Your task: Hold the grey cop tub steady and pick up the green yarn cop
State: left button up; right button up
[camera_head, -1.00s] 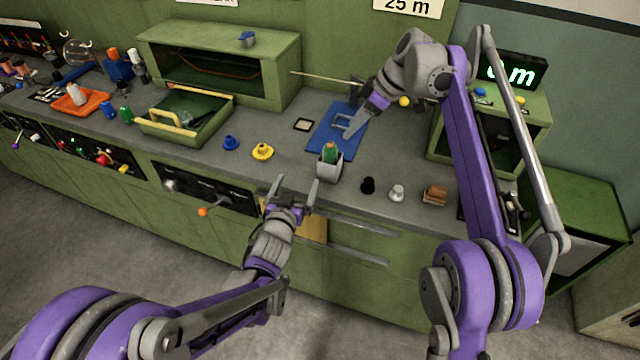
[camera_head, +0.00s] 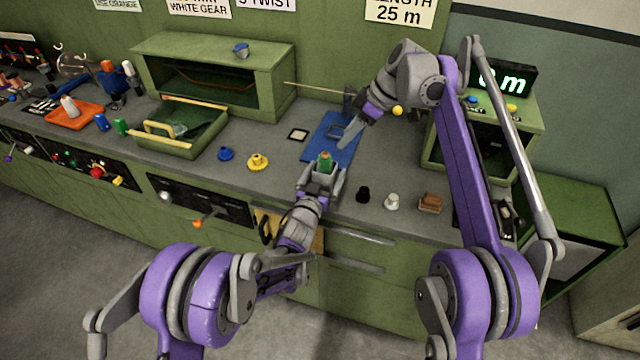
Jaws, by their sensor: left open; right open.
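The green yarn cop (camera_head: 325,160) stands in the grey cop tub (camera_head: 321,183) near the front of the bench, its top showing above the rim. My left gripper (camera_head: 321,175) is open, with one finger on each side of the tub; I cannot tell whether the fingers touch it. The lower part of the tub is partly hidden by my gripper. My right gripper (camera_head: 346,136) is open and empty over the blue mat (camera_head: 318,148), behind and to the right of the cop.
A yellow flanged piece (camera_head: 258,162) and a blue one (camera_head: 225,154) sit left of the tub. A black piece (camera_head: 363,195), a silver piece (camera_head: 392,201) and a brown block (camera_head: 430,203) stand to its right. A green tray (camera_head: 207,140) is further left.

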pick_arm(q)
jog(key=shift+x, duration=1.15)
jog(key=c, duration=1.3)
pick_arm(e)
jog(key=o, duration=0.5)
jog(key=shift+s+a+r, duration=0.1)
jog(key=shift+a, duration=0.05)
jog(key=a+m+h, duration=0.1)
jog(key=m, duration=0.1)
jog(key=s+r+m+t+h, duration=0.1)
jog(key=m, duration=0.1)
jog(key=s+a+m, duration=0.1)
jog(key=m, duration=0.1)
jog(key=shift+s+a+r+t+h, duration=0.15)
jog(key=shift+a+r+t+h, duration=0.15)
jog(key=shift+r+h, duration=0.1)
jog(key=m, duration=0.3)
send_over(327, 156)
jog(key=s, duration=0.2)
jog(key=shift+t+h, duration=0.3)
jog(key=shift+t, duration=0.1)
notch_tip(327, 156, down, 5)
jog(key=shift+w+d+r, duration=0.1)
jog(key=shift+w, duration=0.05)
jog(key=shift+d+x, duration=0.15)
jog(key=shift+x, duration=0.75)
jog(key=shift+d+x, duration=0.2)
jog(key=shift+x, duration=0.7)
jog(key=shift+d+x, duration=0.15)
jog(key=shift+x, duration=0.8)
